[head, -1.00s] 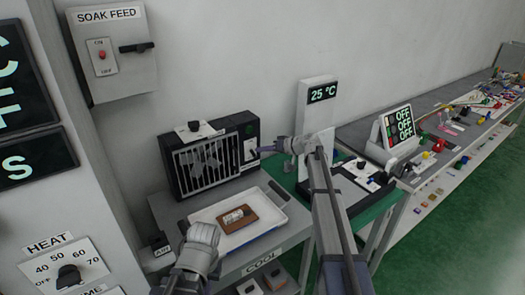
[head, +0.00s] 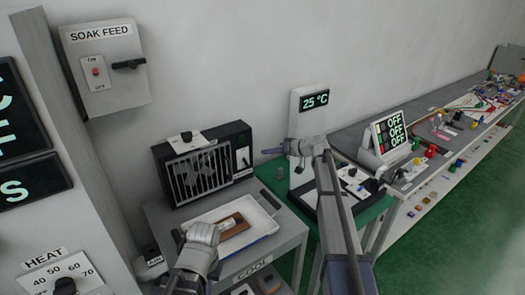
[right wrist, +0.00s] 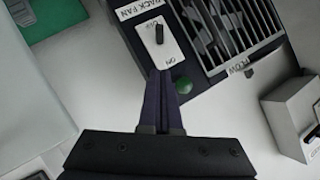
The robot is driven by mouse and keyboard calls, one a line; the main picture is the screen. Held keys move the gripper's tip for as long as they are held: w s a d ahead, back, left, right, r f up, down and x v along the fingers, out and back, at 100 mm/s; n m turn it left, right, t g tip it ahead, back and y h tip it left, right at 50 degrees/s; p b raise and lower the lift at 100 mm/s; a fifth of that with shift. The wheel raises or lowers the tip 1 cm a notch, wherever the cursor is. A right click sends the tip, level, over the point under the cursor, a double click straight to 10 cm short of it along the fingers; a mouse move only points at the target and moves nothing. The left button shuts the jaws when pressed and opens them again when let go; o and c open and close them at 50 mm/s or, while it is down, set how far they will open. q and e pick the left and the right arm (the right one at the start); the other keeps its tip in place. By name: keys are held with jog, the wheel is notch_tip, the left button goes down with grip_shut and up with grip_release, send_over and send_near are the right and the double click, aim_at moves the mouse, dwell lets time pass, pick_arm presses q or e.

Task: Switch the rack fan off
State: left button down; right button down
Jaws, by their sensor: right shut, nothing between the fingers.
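The rack fan (head: 203,168) is a black box with a light grille at the back of the left table. Its white switch plate (head: 243,160) is on the right of its front. In the right wrist view the plate (right wrist: 162,47), marked OFF and ON, carries a small black lever (right wrist: 159,33) that lies toward the OFF end. A green round knob or lamp (right wrist: 181,86) is below the plate. My right gripper (head: 266,152) is shut and empty, just right of the fan; its tips (right wrist: 160,73) appear near the ON end. My left gripper (head: 203,234) is over the tray, its fingers unclear.
A white tray (head: 272,228) with a brown board (head: 238,224) stands before the fan. A 25 °C display (head: 314,101) and an OFF panel (head: 393,133) stand to the right. A soak feed box (head: 104,75) hangs on the wall.

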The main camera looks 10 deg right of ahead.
jog(key=f+p+v, duration=0.1)
jog(key=v, duration=0.5)
jog(key=shift+s+d, duration=0.2)
jog(key=shift+s, duration=0.3)
jog(key=s+a+f+g+h, duration=0.2)
jog(key=s+a+f, duration=0.1)
jog(key=s+a, duration=0.4)
jog(key=s+a+f+n+g+h, duration=0.1)
jog(key=s+a+f+g, duration=0.2)
jog(key=s+a, duration=0.4)
jog(key=s+a+f+n+g+h, duration=0.1)
jog(key=s+a+f, duration=0.4)
jog(key=s, duration=0.8)
jog(key=shift+s+a+f+g+h, duration=0.1)
jog(key=shift+a+g+h, duration=0.35)
jog(key=shift+a, duration=0.2)
jog(key=shift+s+a+f+g+h, duration=0.15)
jog(key=shift+a+g+h, duration=0.2)
jog(key=shift+a+g, duration=0.25)
jog(key=s+d+f+h, duration=0.1)
jog(key=s+h, duration=0.4)
jog(key=s, duration=0.7)
jog(key=shift+g, duration=0.35)
jog(key=shift+d+f, duration=0.1)
jog(key=shift+d, duration=0.05)
